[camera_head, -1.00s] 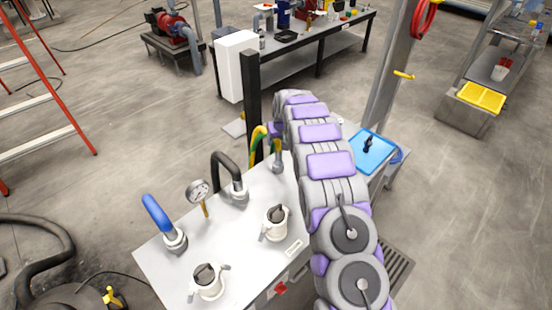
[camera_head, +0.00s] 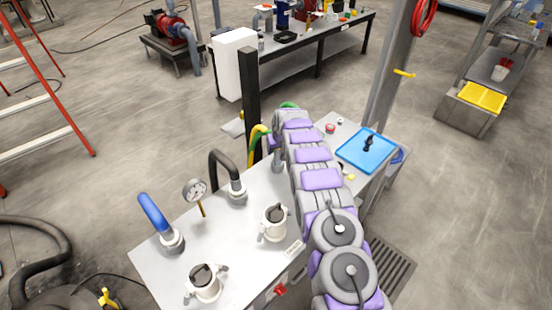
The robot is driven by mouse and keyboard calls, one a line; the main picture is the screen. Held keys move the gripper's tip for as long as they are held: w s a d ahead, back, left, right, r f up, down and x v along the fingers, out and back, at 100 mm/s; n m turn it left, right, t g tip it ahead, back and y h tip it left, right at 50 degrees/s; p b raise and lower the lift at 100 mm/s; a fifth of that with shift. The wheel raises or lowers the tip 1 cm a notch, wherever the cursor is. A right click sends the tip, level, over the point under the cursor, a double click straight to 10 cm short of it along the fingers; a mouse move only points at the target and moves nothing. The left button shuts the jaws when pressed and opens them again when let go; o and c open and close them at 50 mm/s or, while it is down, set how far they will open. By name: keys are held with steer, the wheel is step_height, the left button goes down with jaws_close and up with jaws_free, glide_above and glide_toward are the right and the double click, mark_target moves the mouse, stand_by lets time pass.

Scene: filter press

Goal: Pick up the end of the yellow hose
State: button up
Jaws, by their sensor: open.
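The yellow hose (camera_head: 254,136) curves up beside the black post at the far edge of the metal table (camera_head: 200,232). A green hose (camera_head: 289,105) runs close by it, and part shows just beyond my arm. My arm stretches from the bottom right to the far end of the table, just right of the yellow hose. My gripper is hidden behind the arm's far end, so its fingers and their distance from the hose do not show. The end of the yellow hose is not clearly visible.
A blue hose (camera_head: 153,213), a black hose (camera_head: 222,165), a gauge (camera_head: 195,190) and two white fittings (camera_head: 274,224) stand on the table. The black post (camera_head: 251,110) rises behind. A blue tray (camera_head: 366,150) lies to the right.

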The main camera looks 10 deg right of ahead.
steer(key=shift+w+d+f, duration=0.15)
steer(key=shift+f, duration=0.35)
steer(key=shift+a, duration=0.2)
steer(key=c, duration=0.4)
steer(key=shift+d, duration=0.1)
jaws_close()
